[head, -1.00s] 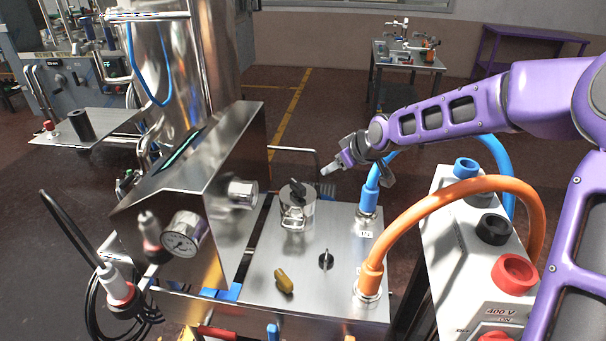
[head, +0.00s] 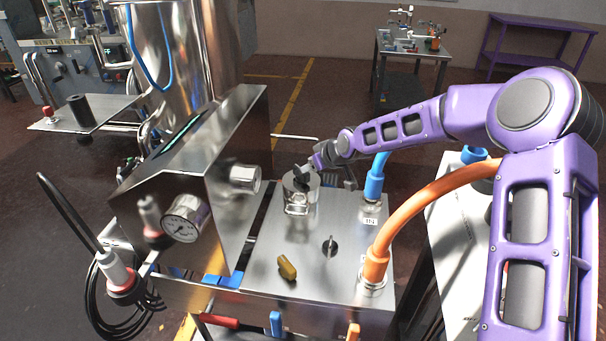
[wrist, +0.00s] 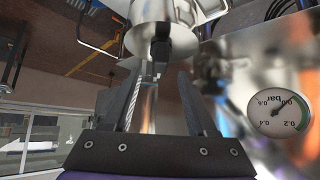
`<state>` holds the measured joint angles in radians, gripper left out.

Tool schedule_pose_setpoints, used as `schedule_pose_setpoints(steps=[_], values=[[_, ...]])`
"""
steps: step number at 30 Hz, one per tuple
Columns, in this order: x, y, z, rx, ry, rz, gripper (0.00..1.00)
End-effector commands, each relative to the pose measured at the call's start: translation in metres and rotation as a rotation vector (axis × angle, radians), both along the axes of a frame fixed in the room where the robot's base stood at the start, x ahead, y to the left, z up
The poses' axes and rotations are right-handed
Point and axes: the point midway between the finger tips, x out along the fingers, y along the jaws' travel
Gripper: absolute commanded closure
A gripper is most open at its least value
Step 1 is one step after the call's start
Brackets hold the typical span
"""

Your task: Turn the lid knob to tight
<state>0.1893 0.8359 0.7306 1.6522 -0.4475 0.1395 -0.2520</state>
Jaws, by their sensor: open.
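The dark lid knob (head: 302,180) sits on top of a round metal lid (head: 296,196) with a wire clasp, on the steel machine top. My gripper (head: 309,167) is right at the knob, coming in from the right and partly covering it. In the wrist view, the dark knob (wrist: 160,48) sticks out from the lid (wrist: 170,15) towards my gripper (wrist: 159,85). The two fingers are apart, with the knob ahead of and roughly between their tips. I cannot tell whether either finger touches it.
A slanted steel panel with a round fitting (head: 244,178) stands close left of the lid. A blue hose (head: 375,182) and an orange hose (head: 385,235) rise at the right.

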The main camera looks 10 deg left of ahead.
Motion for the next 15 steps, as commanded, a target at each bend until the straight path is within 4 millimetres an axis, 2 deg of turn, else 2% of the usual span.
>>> schedule_pose_setpoints(steps=[3, 7, 15], values=[[0.010, 0.012, -0.017, 0.000, 0.001, 0.001, 0.43], [0.017, 0.020, -0.027, 0.000, 0.000, 0.001, 0.43], [0.022, 0.024, -0.032, -0.001, -0.001, 0.000, 0.43]])
